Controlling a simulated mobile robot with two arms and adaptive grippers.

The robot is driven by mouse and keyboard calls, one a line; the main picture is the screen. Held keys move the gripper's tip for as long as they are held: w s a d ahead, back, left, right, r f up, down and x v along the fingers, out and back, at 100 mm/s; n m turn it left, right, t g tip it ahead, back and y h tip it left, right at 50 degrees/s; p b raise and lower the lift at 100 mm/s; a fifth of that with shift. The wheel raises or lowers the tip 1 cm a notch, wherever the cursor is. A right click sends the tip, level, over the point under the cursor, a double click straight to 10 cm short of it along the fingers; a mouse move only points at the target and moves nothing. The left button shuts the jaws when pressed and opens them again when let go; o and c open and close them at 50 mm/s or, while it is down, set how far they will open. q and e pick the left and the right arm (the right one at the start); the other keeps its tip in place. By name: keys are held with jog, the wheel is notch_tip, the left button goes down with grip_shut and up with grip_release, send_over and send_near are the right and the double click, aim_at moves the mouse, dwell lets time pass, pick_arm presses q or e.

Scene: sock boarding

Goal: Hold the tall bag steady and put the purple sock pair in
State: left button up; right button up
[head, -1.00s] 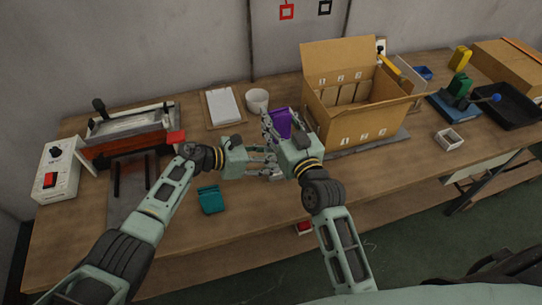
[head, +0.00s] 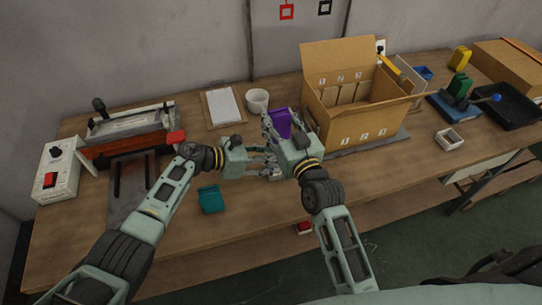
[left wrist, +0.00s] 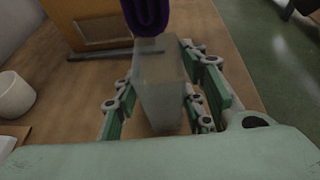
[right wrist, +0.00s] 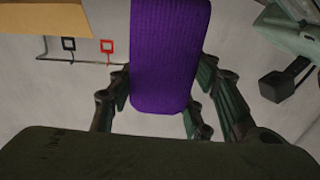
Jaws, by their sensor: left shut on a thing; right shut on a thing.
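The purple sock pair (head: 283,122) is upright in my right gripper (head: 277,136), which is shut on it. It fills the middle of the right wrist view (right wrist: 168,55). The tall bag (left wrist: 160,90) is pale and see-through. It stands between the fingers of my left gripper (left wrist: 158,98), which is shut on it. In the left wrist view the sock pair's lower end (left wrist: 147,14) shows at the bag's top end. I cannot tell whether it is above the mouth or just inside. In the head view the grippers mostly hide the bag.
An open cardboard carton (head: 360,126) stands close to the right of the sock pair. A white cup (head: 257,101) and a clipboard (head: 224,107) are behind. A teal packet (head: 211,199) lies in front of my left gripper. A press machine (head: 130,135) is at the left.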

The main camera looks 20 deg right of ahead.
jog(key=shift+f, duration=0.1)
jog(key=shift+f, duration=2.75)
jog(key=o, duration=1.2)
jog(key=shift+o, duration=0.2)
jog(key=shift+f, duration=0.1)
jog(key=shift+s+a, duration=0.1)
pick_arm(q)
jog(key=o, duration=0.5)
jog(key=shift+w+a, duration=0.1)
jog(key=shift+w, duration=0.1)
jog(key=shift+c, duration=1.5)
jog(key=shift+s, duration=0.15)
jog(key=shift+c, duration=1)
pick_arm(e)
jog(key=s+d, duration=0.1)
jog(key=s, duration=0.6)
jog(key=shift+s, duration=0.4)
jog(key=shift+d, duration=0.1)
